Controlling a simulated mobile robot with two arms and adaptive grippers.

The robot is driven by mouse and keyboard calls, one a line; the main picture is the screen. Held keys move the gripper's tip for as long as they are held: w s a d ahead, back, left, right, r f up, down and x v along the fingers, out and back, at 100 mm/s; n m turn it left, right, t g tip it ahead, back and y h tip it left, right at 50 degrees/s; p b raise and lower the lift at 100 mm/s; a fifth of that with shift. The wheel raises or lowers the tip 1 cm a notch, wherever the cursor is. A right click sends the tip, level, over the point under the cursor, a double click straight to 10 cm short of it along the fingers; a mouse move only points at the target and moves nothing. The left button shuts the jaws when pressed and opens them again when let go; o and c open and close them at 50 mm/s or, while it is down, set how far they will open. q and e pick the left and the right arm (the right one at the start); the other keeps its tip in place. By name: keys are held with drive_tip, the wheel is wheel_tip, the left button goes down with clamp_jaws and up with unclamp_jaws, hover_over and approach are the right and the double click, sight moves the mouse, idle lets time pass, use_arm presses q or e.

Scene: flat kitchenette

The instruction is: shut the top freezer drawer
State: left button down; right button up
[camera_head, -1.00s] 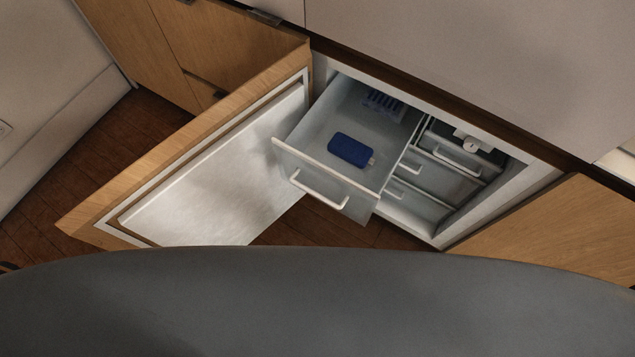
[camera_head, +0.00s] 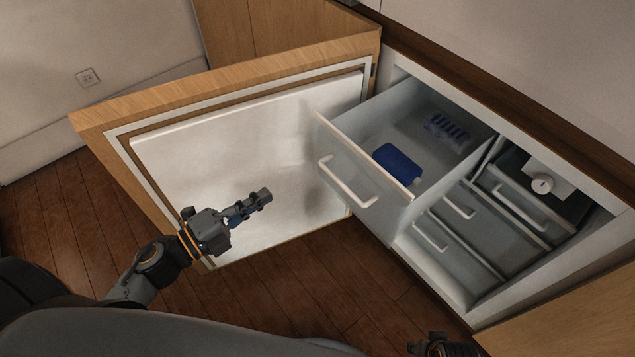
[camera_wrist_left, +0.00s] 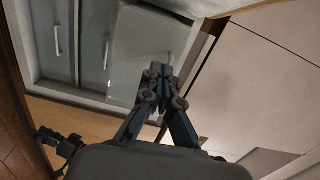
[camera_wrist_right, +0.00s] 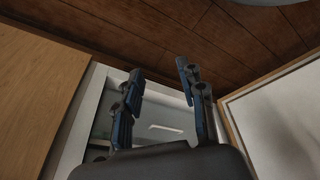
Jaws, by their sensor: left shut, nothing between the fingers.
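The top freezer drawer (camera_head: 340,148) is pulled well out of the freezer in the head view. Its white handle (camera_head: 347,182) is on the front panel, facing the open door. A blue item (camera_head: 397,163) and a blue-and-white ice tray (camera_head: 446,131) lie inside it. My left gripper (camera_head: 262,197) is shut and empty, in front of the door's inner face, left of the drawer and apart from it. It also shows shut in the left wrist view (camera_wrist_left: 157,70). My right gripper (camera_wrist_right: 158,70) is open and empty in the right wrist view; only part shows at the head view's bottom edge.
The freezer door (camera_head: 225,130) stands wide open at left, its white inner face towards me. Lower drawers (camera_head: 470,215) are in the freezer body, beside a dial (camera_head: 542,184). Wooden floor (camera_head: 290,300) is clear in front.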

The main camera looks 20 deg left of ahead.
use_arm(q)
drive_tip(key=p, duration=0.1)
approach(335, 152)
drive_tip(key=w+d+f, duration=0.1)
drive_tip(key=w+f, duration=0.3)
drive_tip(key=w, duration=0.2)
drive_tip(key=shift+w+d+f+m, duration=0.3)
drive_tip(key=shift+w+d, duration=0.2)
drive_tip(key=shift+w, duration=0.1)
use_arm(e)
drive_tip(key=shift+s+f, duration=0.3)
drive_tip(key=shift+f, duration=0.45)
drive_tip(key=shift+s+f, duration=0.3)
drive_tip(key=shift+f, duration=0.45)
use_arm(q)
drive_tip(key=shift+w, duration=0.1)
drive_tip(key=x, duration=0.1)
drive_tip(key=p+x, duration=0.1)
drive_tip(key=x, duration=0.3)
drive_tip(key=shift+d+r, duration=0.1)
drive_tip(key=shift+r, duration=0.2)
drive_tip(key=x, duration=0.8)
drive_tip(key=shift+d+f, duration=0.1)
drive_tip(key=shift+f, duration=0.1)
use_arm(e)
drive_tip(key=s+f, duration=0.2)
drive_tip(key=f, duration=0.1)
drive_tip(key=shift+d+f, duration=0.2)
drive_tip(key=shift+f, duration=0.05)
drive_tip(key=shift+s, duration=0.1)
